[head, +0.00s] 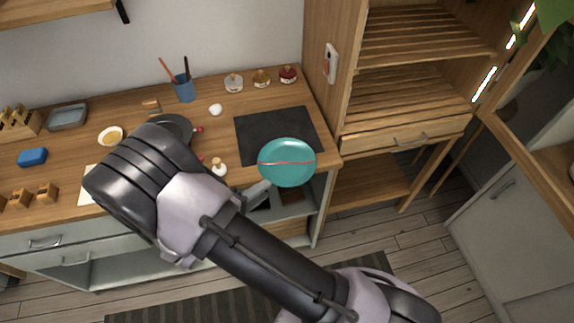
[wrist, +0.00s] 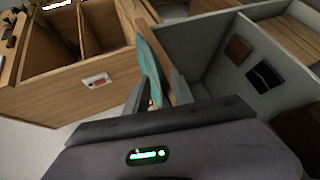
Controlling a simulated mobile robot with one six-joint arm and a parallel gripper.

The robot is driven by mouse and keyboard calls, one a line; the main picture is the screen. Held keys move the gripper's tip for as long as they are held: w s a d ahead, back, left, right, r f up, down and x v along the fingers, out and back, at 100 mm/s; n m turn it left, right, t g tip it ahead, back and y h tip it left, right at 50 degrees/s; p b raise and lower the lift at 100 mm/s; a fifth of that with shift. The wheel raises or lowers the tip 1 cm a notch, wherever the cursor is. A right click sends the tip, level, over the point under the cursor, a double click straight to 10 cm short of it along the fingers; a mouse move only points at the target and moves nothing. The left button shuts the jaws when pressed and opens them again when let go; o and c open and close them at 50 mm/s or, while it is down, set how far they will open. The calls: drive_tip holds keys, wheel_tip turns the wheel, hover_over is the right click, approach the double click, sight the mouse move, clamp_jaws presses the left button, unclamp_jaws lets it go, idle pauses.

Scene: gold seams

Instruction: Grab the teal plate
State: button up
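The teal plate (head: 287,172), with a reddish line across it, is at the front edge of the counter (head: 222,118) near its right corner. Its near part reaches past the edge. In the wrist view the plate (wrist: 150,62) shows nearly edge-on, its near end in the gap between my fingers. My gripper (wrist: 158,95) is open, with one finger on each side of the plate and visible space beside it. In the head view my gripper (head: 262,192) is just below and left of the plate, partly hidden by my arm. Contact with the plate cannot be told.
A dark mat (head: 275,128) lies behind the plate. A dark pan (head: 177,128), a white-and-red shaker (head: 219,170) and a blue pen cup (head: 184,90) stand to the left. A wooden shelf unit (head: 400,130) rises at the right. Open shelving lies under the counter.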

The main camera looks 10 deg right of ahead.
drive_tip(key=b+x, duration=0.1)
drive_tip(key=x, duration=0.3)
drive_tip(key=shift+w, duration=0.35)
clamp_jaws()
idle(0.9)
